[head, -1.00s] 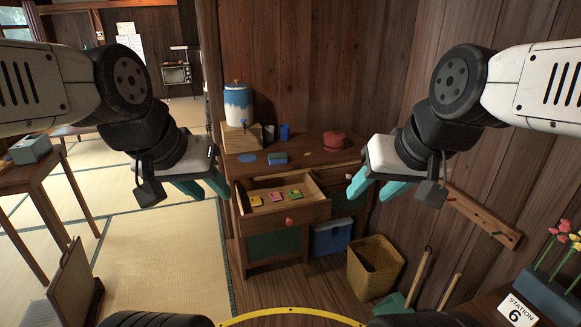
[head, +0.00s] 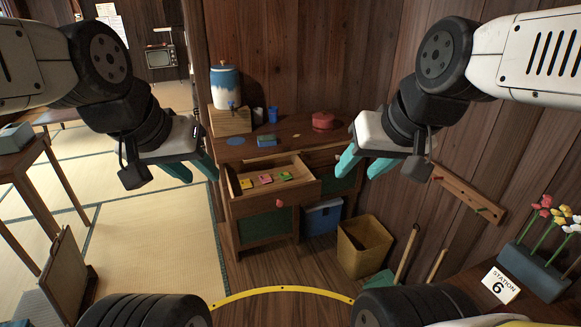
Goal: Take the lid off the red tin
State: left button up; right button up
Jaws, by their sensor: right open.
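The red tin (head: 323,121) stands at the back right of the wooden cabinet top, with its lid on. My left gripper (head: 196,174) hangs in front of the cabinet's left side, open and apart from everything. My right gripper (head: 357,168) is open and empty, in front of and to the right of the tin, not touching it.
The cabinet's drawer (head: 268,184) is pulled out with several small coloured items in it. A blue and white dispenser (head: 225,88) stands on a wooden block at left, with a blue cup (head: 272,114) beside it. A bin (head: 364,247) stands on the floor at right.

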aim_at(322, 116)
jog(key=i+l+u, duration=0.35)
jog(key=i+l, duration=0.3)
jog(key=i, duration=0.2)
jog(key=i+l+u, duration=0.35)
jog(key=i+l, duration=0.4)
jog(key=l, duration=0.1)
